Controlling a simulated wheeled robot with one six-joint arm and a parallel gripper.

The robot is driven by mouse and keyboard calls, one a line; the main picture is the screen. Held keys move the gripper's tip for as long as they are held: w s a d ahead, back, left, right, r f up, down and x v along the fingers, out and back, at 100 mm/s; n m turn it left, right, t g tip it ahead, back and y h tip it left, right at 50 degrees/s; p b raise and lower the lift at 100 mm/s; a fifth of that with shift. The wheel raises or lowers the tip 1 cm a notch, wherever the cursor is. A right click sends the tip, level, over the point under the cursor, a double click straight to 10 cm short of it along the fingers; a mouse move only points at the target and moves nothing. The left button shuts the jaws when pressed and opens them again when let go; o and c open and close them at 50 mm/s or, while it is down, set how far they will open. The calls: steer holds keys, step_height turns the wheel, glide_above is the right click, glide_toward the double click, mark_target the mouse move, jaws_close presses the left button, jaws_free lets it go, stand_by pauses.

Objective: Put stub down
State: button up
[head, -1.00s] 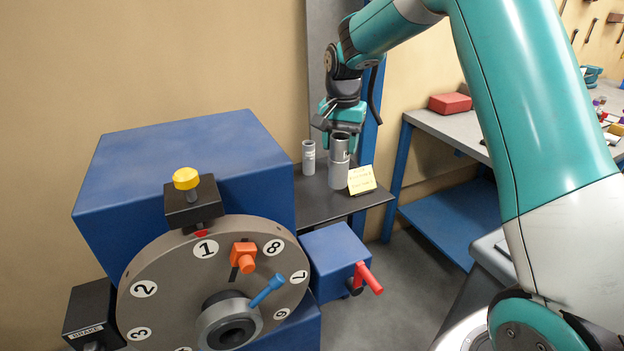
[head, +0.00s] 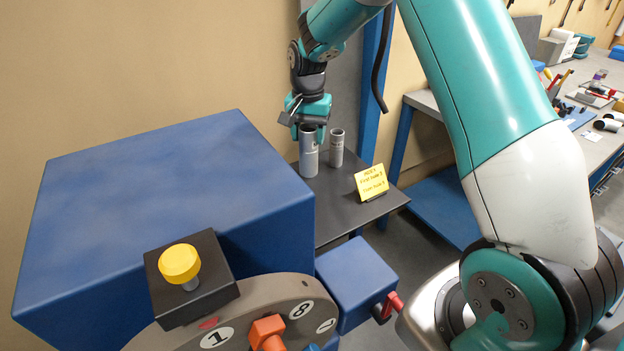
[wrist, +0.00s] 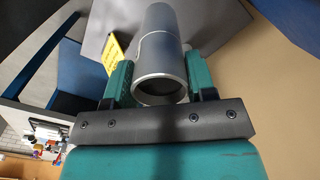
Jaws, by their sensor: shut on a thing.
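My gripper (head: 308,128) points down and is shut on the larger grey metal stub (head: 309,158), a hollow upright cylinder. In the wrist view, the stub (wrist: 160,65) sits between the two teal fingers, its open end towards the camera. In the head view it appears over the dark shelf (head: 340,213); whether its base touches the shelf I cannot tell. A slimmer grey tube (head: 337,150) stands upright on the shelf just to its right. A yellow note card (head: 371,182) stands further right, near the shelf edge.
A large blue machine housing (head: 160,190) with a yellow knob (head: 180,263) and a numbered dial (head: 290,295) fills the lower left. A cluttered bench (head: 590,140) is at the right. Bare shelf lies in front of the tubes.

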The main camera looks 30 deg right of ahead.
step_height(320, 180, down, 15)
steer(key=p, duration=0.3)
steer(key=o, duration=1.3)
steer(key=shift+s+r, duration=0.1)
steer(key=shift+r, duration=0.1)
step_height(320, 180, up, 12)
steer(key=b, duration=0.3)
steer(key=shift+b, duration=0.3)
